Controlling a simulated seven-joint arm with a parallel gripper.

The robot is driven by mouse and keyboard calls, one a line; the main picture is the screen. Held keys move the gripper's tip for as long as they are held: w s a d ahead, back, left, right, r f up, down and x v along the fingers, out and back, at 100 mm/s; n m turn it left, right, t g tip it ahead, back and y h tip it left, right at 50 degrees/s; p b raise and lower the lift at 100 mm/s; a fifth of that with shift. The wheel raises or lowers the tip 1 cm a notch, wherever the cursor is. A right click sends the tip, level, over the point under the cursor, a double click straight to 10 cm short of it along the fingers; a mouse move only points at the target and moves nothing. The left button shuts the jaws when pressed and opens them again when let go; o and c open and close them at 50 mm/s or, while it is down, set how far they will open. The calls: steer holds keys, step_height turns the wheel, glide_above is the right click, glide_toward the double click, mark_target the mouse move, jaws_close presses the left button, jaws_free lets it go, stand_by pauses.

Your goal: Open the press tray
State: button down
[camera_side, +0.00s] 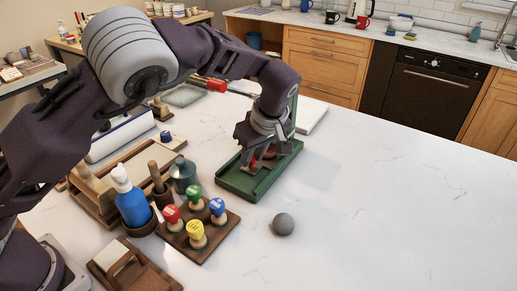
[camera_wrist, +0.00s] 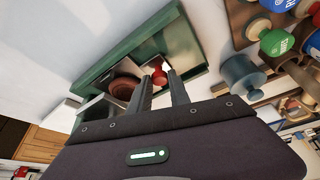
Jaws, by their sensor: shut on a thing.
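The green press (camera_side: 237,183) stands on the white table, with an upright post behind my gripper. In the wrist view its green frame (camera_wrist: 118,50) surrounds a pale recess with a brown round piece (camera_wrist: 124,87). A red knob (camera_wrist: 160,76) sits at the near edge of the tray part. My gripper (camera_side: 257,164) is low over the press; in the wrist view its two fingers (camera_wrist: 163,82) are on either side of the red knob, shut on it. In the side view my gripper covers much of the tray, so how far it is open cannot be told.
The table to the right is clear.

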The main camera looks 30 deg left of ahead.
steer(key=s, duration=0.7)
steer(key=c, duration=1.5)
jaws_free()
steer(key=v, duration=0.7)
steer(key=shift+r, duration=0.1)
